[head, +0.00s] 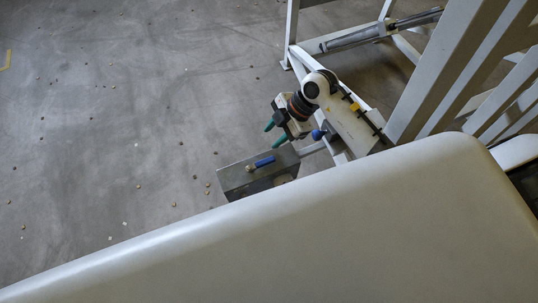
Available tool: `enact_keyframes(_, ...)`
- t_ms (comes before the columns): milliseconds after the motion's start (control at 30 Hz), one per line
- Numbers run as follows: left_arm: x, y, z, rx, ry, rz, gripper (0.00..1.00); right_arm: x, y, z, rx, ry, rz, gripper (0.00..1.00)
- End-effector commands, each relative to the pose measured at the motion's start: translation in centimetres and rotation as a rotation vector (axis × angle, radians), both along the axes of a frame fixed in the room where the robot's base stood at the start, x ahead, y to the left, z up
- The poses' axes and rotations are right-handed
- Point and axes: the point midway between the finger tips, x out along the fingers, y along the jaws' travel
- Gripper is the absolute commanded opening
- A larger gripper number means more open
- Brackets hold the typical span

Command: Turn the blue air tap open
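The blue air tap handle (265,161) lies on top of a grey metal box (236,181), beside a small brass-coloured fitting. In the head view, my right gripper (274,134) has green fingertips. It is just above the box in the picture, close to the tap, with a gap visible between its fingertips and nothing seen between them. I cannot tell its exact height over the tap. The fingers look apart from the handle. The lower part of the box is hidden behind a pale shape close to the camera. My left gripper is not in view.
A second, rounded blue part (318,134) sits right of the box near a pale bar. A white frame (294,32) with slanted bars and a grey cylinder (350,39) stands at upper right. The grey floor (110,120) at left is open, with small scattered bits.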

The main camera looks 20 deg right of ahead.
Motion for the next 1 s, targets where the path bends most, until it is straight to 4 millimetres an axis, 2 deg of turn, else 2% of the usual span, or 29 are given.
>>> enact_keyframes(100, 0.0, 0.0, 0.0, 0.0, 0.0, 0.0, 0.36, -0.5, -1.9, -0.8, -0.098, 0.074, -0.027, 0.4)
enact_keyframes(233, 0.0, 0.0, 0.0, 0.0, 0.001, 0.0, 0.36, -0.7, -2.2, -1.8, -0.127, 0.101, -0.036, 0.4)
enact_keyframes(367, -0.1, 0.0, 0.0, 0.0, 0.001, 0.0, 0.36, -0.8, -1.4, -3.5, -0.126, 0.102, -0.036, 0.4)
enact_keyframes(700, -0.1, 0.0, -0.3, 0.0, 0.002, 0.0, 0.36, -0.9, 1.2, -9.7, -0.124, 0.099, -0.034, 0.4)
enact_keyframes(800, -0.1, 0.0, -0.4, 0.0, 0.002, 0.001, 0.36, -0.9, 1.7, -10.9, -0.123, 0.097, -0.035, 0.4)
enact_keyframes(1000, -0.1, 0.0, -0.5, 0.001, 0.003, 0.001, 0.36, -0.9, 2.1, -12.0, -0.124, 0.094, -0.034, 0.4)
